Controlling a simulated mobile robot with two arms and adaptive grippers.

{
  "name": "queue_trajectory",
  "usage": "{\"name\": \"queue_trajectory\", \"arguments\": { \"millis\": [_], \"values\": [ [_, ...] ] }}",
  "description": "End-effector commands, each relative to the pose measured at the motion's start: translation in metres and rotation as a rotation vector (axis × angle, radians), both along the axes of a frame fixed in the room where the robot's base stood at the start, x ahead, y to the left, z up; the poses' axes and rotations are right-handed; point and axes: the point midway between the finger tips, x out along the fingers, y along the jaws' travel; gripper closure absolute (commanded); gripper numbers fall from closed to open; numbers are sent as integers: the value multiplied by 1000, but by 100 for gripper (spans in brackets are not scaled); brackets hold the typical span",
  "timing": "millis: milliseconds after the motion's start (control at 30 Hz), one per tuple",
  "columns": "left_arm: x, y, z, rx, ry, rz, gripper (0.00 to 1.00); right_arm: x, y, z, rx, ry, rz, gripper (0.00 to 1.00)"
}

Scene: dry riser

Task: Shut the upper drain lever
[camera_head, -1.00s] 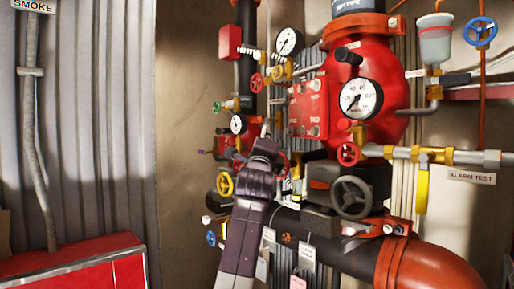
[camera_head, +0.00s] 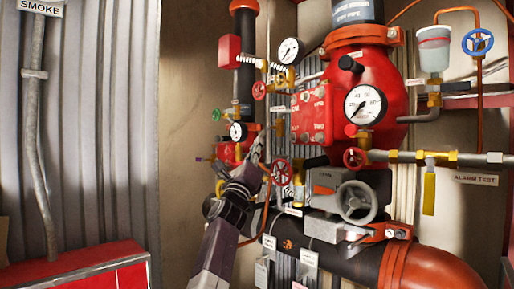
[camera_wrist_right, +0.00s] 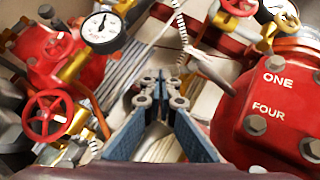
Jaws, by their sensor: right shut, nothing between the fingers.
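My right gripper (camera_head: 260,142) is in front of the valve pipework, left of the red valve body, with its arm rising from the bottom. In the right wrist view its shut fingers (camera_wrist_right: 160,87) point into the narrow gap between the red handwheels and the red cover marked ONE and FOUR. Nothing shows between them. No label for the upper drain lever is readable, so I cannot tell which part it is. One yellow lever (camera_head: 429,192) hangs down from the pipe at the right, far from the gripper. My left gripper is not in view.
A red handwheel (camera_head: 281,172) is close to the right of my gripper; another red handwheel (camera_wrist_right: 47,117) is left of the fingers. A gauge (camera_wrist_right: 102,31) is above left. The red valve body (camera_head: 335,90) and a grey handwheel (camera_head: 357,201) stand to the right. Bare wall (camera_head: 185,110) is left.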

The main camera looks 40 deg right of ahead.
Motion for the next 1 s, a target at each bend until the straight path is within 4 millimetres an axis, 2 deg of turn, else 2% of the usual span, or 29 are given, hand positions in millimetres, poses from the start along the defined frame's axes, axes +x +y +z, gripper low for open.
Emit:
{"name": "queue_trajectory", "arguments": {
  "millis": [533, 1000],
  "values": [
    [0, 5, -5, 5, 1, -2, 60, 4, -4, 5, 12, -163, -8, 100],
    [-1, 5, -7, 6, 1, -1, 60, 11, -3, 9, 13, -161, -8, 100]
  ]
}}
